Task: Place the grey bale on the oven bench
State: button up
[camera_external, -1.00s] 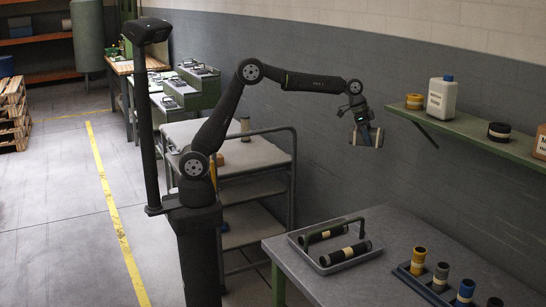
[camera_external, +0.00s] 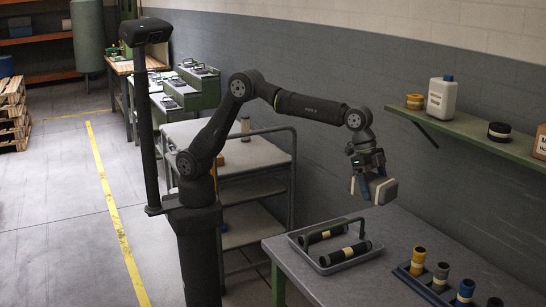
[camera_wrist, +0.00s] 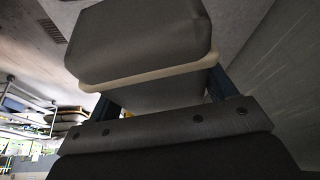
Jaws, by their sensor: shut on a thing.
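My gripper (camera_external: 368,187) is shut on the grey bale (camera_external: 385,191), a rounded block with a pale band. In the external view the bale hangs in the air, above and behind the grey-topped bench (camera_external: 300,271) at the front right, clear of its top. In the wrist view the bale (camera_wrist: 140,42) fills the upper middle, held between blue fingers (camera_wrist: 219,82). I see no oven, and cannot tell which bench is the oven bench.
The front bench carries a grey tray (camera_external: 330,266) with two dark rolls and a rack (camera_external: 420,285) of upright rolls. A green wall shelf (camera_external: 470,140) holds a white bottle (camera_external: 440,98) and rolls. A trolley (camera_external: 255,155) and another bench (camera_external: 150,90) stand behind my arm.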

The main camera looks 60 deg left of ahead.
jog(key=s+d+m, duration=0.1)
jog(key=s+d, duration=0.2)
jog(key=s, duration=0.4)
jog(key=s+d+m+g, duration=0.1)
jog(key=s+d, duration=0.3)
jog(key=s, duration=0.3)
jog(key=s+d+m, duration=0.1)
jog(key=s+d, duration=0.2)
jog(key=s, duration=0.4)
send_over(368, 289)
jog(key=a, duration=0.2)
jog(key=f, duration=1.8)
jog(key=shift+w+d, duration=0.1)
jog(key=shift+d, duration=0.15)
jog(key=shift+f, duration=1.95)
jog(key=shift+f, duration=0.2)
jog(key=o, duration=1.7)
jog(key=shift+f, duration=0.1)
jog(key=shift+c, duration=0.2)
